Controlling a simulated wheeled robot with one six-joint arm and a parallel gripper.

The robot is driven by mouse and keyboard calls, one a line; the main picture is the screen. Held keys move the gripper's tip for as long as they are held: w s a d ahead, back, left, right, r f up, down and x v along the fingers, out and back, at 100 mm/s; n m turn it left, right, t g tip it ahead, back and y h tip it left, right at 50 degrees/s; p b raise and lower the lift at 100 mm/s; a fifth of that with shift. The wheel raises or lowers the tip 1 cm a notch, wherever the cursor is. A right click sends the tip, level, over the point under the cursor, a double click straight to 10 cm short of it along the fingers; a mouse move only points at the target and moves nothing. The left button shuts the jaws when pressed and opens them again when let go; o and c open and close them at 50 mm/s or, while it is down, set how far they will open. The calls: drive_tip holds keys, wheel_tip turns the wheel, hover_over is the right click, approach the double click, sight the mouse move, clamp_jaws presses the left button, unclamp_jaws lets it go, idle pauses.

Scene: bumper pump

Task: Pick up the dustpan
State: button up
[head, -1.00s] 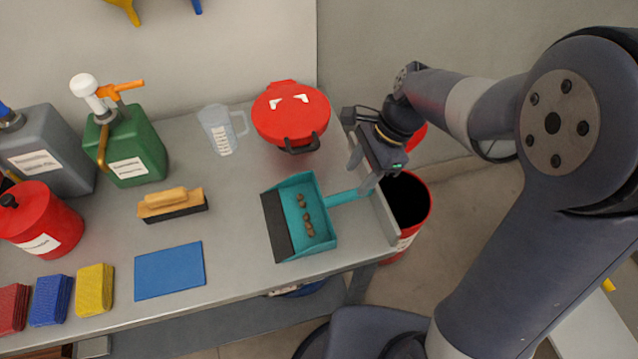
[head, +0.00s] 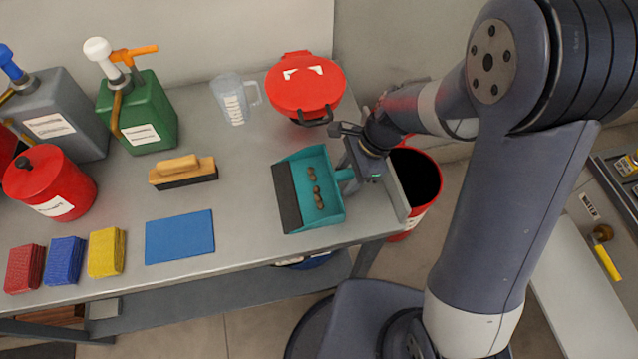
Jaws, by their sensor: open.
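The teal dustpan (head: 327,212) lies on the grey workbench near its right end. It has a dark front lip on the left and several small brown lumps inside. Its handle points right toward my gripper (head: 352,172). My gripper is at the handle, above the bench's right edge. Its jaws are open, and they and the wrist hide most of the handle. I cannot tell whether the fingers touch the handle.
A red lidded container (head: 304,85) stands behind the dustpan, with a clear measuring jug (head: 230,100) beside it. A brush (head: 183,171) and a blue cloth (head: 180,237) lie to the left. A red bin (head: 424,205) stands off the bench's right end.

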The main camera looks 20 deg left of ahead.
clamp_jaws()
idle(0.4)
drive_tip(key=shift+r, duration=0.1)
wheel_tip(320, 180, up, 18)
drive_tip(key=p, duration=0.1)
idle(0.7)
